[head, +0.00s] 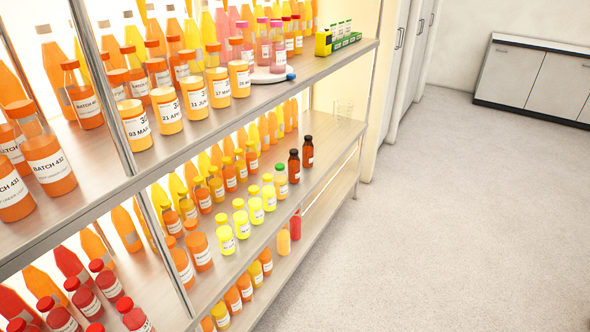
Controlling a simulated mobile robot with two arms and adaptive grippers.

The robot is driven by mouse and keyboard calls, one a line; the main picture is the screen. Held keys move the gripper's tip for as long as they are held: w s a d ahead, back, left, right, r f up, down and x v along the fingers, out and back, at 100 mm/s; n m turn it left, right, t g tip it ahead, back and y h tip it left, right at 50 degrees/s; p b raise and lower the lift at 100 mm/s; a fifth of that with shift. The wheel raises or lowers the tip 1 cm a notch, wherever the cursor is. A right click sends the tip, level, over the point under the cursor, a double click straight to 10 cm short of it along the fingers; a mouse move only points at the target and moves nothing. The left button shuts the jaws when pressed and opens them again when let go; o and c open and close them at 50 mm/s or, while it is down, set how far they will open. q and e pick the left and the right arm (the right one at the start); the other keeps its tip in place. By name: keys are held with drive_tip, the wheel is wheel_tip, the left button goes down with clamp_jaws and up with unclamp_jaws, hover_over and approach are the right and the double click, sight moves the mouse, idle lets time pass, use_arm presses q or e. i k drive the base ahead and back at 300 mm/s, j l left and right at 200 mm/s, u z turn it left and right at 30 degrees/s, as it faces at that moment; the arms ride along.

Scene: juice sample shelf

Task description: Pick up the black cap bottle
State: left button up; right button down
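Two small dark brown bottles stand upright near the right end of the middle shelf. The front one (294,168) and the rear one (308,153) have dark caps that look brown to black. Neither of my grippers is in the head view.
The metal shelf unit (205,133) fills the left side, holding many orange, yellow and red juice bottles. A green-capped bottle (281,182) stands just left of the dark bottles. The upper shelf overhangs them. The floor (450,220) on the right is clear, with a white cabinet (530,75) at the back.

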sight(294, 160)
drive_tip(key=u, duration=3.15)
drive_tip(key=z, duration=2.65)
drive_tip(key=i+l+u, duration=0.1)
drive_tip(key=l, duration=0.25)
drive_tip(key=i+l, duration=0.3)
drive_tip(key=i+l+u, duration=0.15)
drive_tip(key=l, duration=0.35)
drive_tip(key=i+l, duration=0.2)
drive_tip(key=l, duration=0.2)
drive_tip(key=u, duration=0.05)
